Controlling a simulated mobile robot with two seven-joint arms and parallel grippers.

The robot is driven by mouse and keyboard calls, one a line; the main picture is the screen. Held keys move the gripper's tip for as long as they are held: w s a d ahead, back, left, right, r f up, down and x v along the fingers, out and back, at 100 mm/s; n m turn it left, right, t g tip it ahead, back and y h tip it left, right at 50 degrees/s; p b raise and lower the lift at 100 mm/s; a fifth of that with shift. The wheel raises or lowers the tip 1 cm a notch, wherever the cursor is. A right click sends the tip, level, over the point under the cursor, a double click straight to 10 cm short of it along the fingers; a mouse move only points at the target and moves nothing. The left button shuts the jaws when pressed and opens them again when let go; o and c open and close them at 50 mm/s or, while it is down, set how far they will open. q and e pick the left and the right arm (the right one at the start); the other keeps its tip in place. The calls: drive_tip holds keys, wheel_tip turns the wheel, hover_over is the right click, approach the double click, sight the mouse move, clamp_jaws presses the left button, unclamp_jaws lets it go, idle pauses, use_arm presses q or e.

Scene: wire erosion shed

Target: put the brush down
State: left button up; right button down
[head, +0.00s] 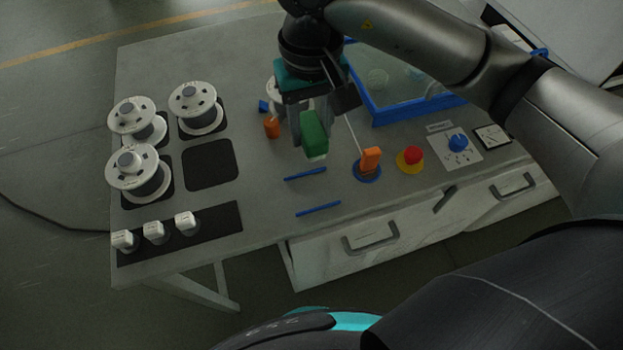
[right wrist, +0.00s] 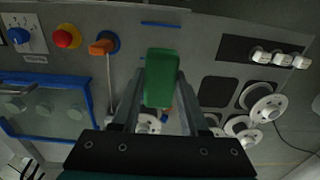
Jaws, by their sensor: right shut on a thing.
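The brush (head: 314,135) has a green block-like body with a pale lower edge. My right gripper (head: 309,122) is shut on it and points down over the table. In the right wrist view the brush (right wrist: 160,78) sits between the two fingers. In the head view it appears just behind two blue strips (head: 305,174) (head: 318,209) on the table. It seems to hang above the tabletop, but the exact gap is unclear. My left gripper is in neither view.
White spools (head: 139,173) stand on dark pads at the left, with one pad (head: 210,165) empty. An orange lever (head: 370,159), a red button (head: 410,158) and a blue knob (head: 458,143) are at the right. A blue-rimmed tank (head: 385,112) lies behind. Bare table surrounds the strips.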

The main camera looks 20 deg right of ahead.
sight(312, 144)
wheel_tip(312, 144, down, 16)
idle(0.4)
drive_tip(key=shift+f, duration=0.1)
drive_tip(key=shift+c, duration=2.1)
unclamp_jaws()
wheel_tip(312, 144, up, 12)
drive_tip(key=shift+r, duration=0.15)
